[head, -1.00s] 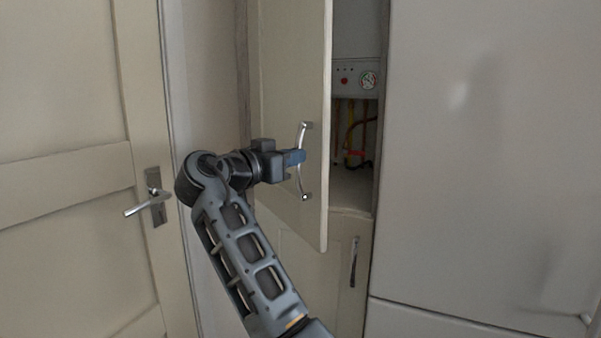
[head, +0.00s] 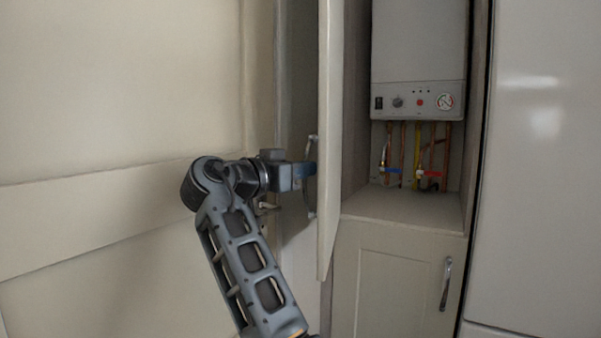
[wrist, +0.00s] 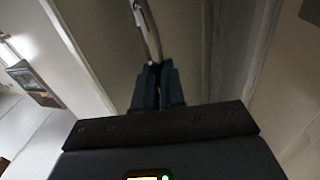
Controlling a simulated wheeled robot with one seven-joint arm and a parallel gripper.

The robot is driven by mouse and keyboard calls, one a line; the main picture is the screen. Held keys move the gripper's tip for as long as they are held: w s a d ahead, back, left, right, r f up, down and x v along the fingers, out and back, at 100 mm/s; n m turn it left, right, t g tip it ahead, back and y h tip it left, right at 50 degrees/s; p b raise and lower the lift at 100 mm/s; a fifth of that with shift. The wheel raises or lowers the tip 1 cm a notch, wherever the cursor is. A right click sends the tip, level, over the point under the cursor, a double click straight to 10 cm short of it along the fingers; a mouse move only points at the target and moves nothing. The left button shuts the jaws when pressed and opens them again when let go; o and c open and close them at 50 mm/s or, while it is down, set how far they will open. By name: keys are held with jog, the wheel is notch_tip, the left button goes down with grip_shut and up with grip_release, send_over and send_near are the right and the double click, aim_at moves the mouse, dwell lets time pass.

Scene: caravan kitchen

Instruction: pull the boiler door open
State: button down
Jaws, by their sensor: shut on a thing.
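The boiler door (head: 330,120) is a tall cream panel that stands wide open, seen nearly edge-on in the head view. Its curved metal handle (head: 312,180) is on the door's left face. My gripper (head: 305,170) is shut on this handle. In the wrist view the dark fingers (wrist: 157,88) close around the handle bar (wrist: 147,30). The white boiler (head: 418,50) is in full view inside the cupboard, with its dials and coloured pipes below. The exact finger contact is partly hidden in the head view.
A lower cupboard door (head: 395,285) with its own handle (head: 446,283) is shut below the boiler. A large pale panel (head: 545,160) stands at the right. A cream panelled door (head: 110,130) fills the left, close to my arm.

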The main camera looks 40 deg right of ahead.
jog(key=shift+d, duration=0.3)
jog(key=c, duration=1.4)
grip_release()
jog(key=shift+d, duration=0.1)
jog(key=shift+c, duration=0.2)
jog(key=shift+o, duration=1)
jog(key=shift+a, duration=0.2)
jog(key=a, duration=0.7)
jog(key=shift+s+a, duration=0.3)
jog(key=shift+a, duration=0.05)
